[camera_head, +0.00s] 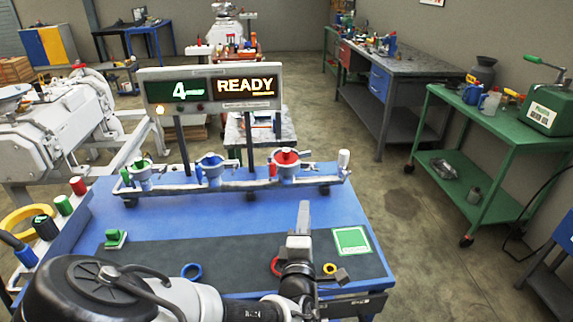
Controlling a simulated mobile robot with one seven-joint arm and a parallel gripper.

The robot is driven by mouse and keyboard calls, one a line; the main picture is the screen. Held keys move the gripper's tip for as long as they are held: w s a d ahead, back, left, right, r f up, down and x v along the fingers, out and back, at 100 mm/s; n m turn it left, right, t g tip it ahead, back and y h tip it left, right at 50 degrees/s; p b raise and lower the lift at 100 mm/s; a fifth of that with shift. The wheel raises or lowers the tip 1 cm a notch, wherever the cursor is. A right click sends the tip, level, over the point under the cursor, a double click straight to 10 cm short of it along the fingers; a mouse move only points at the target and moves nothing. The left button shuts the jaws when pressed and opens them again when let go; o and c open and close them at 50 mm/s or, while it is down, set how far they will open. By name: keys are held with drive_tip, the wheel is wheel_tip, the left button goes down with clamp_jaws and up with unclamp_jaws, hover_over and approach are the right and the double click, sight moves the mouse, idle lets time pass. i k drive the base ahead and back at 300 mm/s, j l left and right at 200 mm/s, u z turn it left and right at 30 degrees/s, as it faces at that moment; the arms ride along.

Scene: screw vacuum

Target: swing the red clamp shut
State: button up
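The red clamp (287,157) stands at the right part of a grey rail (238,186) along the back of the blue work table. A round grey ring surrounds its red centre; I cannot tell whether it stands open or shut. A blue clamp (210,163) and a green clamp (140,169) sit to its left on the same rail. My gripper (303,222) is over the table front, pointing away toward the rail, in front of the red clamp and apart from it. Its fingers overlap in this view, so their opening is hidden.
A display reading "4" and "READY" (211,88) stands behind the rail. The blue surface before the rail is clear.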

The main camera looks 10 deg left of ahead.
sight(288, 170)
drive_tip(key=j+u, duration=0.2)
drive_tip(key=u, duration=0.15)
drive_tip(key=j+u, duration=0.2)
drive_tip(key=u, duration=0.15)
drive_tip(key=j+u, duration=0.2)
drive_tip(key=u, duration=0.15)
